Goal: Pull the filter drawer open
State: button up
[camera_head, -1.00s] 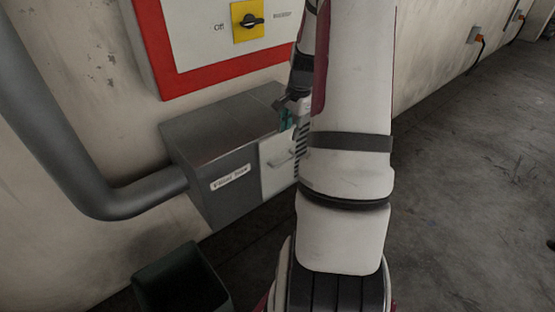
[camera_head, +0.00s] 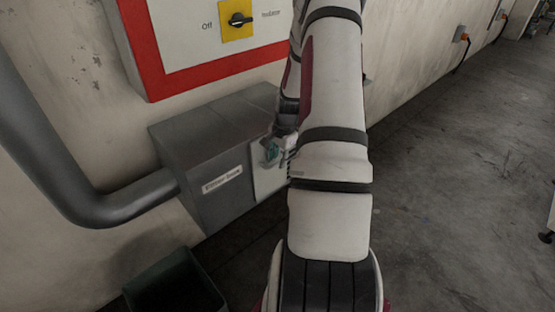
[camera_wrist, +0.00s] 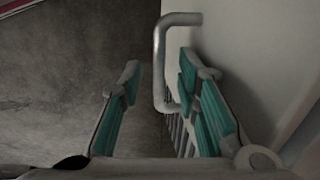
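The filter drawer's pale front panel (camera_head: 262,186) sits in the right end of a grey metal box (camera_head: 200,130) with a label on its side. The panel also shows in the wrist view (camera_wrist: 245,50). Its grey bar handle (camera_wrist: 159,60) stands out from the panel in the wrist view. My gripper (camera_wrist: 160,72) is open, its teal-padded fingers on either side of the handle. The bar appears nearer the right finger; I cannot tell whether they touch. In the head view my gripper (camera_head: 272,152) is at the panel and hides the handle.
A thick grey pipe (camera_head: 105,205) enters the box from the left. A red-framed panel with a yellow switch (camera_head: 237,20) is on the wall above. A dark bin (camera_head: 175,285) stands below the box. The floor at right (camera_head: 455,190) is largely clear.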

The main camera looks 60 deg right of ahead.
jog(key=shift+f, duration=0.15)
jog(key=shift+c, duration=0.2)
grip_shut()
jog(key=shift+s, duration=0.1)
